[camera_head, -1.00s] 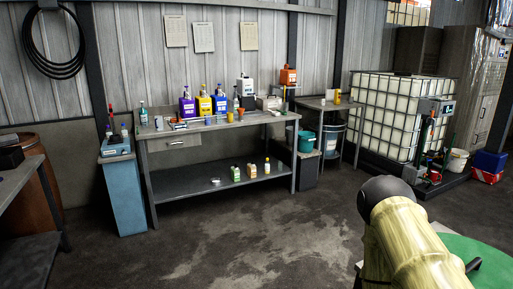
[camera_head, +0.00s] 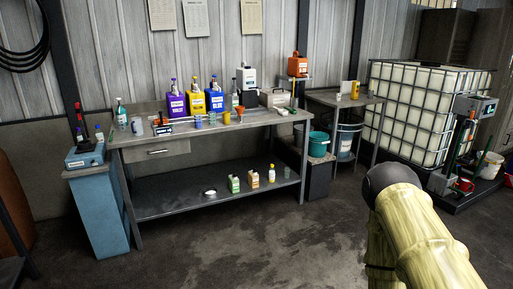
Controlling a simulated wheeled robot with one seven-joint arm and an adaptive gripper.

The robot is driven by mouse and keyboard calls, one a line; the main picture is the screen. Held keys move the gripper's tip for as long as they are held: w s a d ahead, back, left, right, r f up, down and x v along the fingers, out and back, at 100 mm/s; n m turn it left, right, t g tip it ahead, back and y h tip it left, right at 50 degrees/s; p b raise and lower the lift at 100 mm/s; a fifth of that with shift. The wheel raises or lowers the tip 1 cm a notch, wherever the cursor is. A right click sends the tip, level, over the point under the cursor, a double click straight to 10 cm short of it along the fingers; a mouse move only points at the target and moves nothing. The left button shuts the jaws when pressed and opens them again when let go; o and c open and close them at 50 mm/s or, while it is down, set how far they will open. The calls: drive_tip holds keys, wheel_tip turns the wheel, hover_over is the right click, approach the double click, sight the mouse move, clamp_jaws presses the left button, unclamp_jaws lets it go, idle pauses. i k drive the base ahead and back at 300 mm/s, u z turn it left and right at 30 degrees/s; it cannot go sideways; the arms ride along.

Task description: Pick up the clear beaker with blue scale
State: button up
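Several small cups or beakers stand on the workbench top (camera_head: 181,134), in front of the pump bottles. A small bluish vessel (camera_head: 198,122) stands left of two others, a bluish one (camera_head: 212,119) and a yellowish one (camera_head: 226,117). A pale, mug-like vessel (camera_head: 137,125) stands near the bench's left end. All are too small to tell which is the clear beaker with blue scale. My yellowish arm with a dark rounded joint shows at lower right, well apart from the bench. My gripper is not in view.
Purple (camera_head: 177,105), yellow (camera_head: 196,103) and blue (camera_head: 215,101) pump bottles line the bench's back. Small bottles stand on the lower shelf (camera_head: 160,196). A blue cabinet (camera_head: 95,212) is at left, a side table (camera_head: 345,101) and caged tank (camera_head: 420,110) at right. Floor before the bench is clear.

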sight(198, 117)
drive_tip(key=i, duration=3.3)
drive_tip(key=u, duration=1.35)
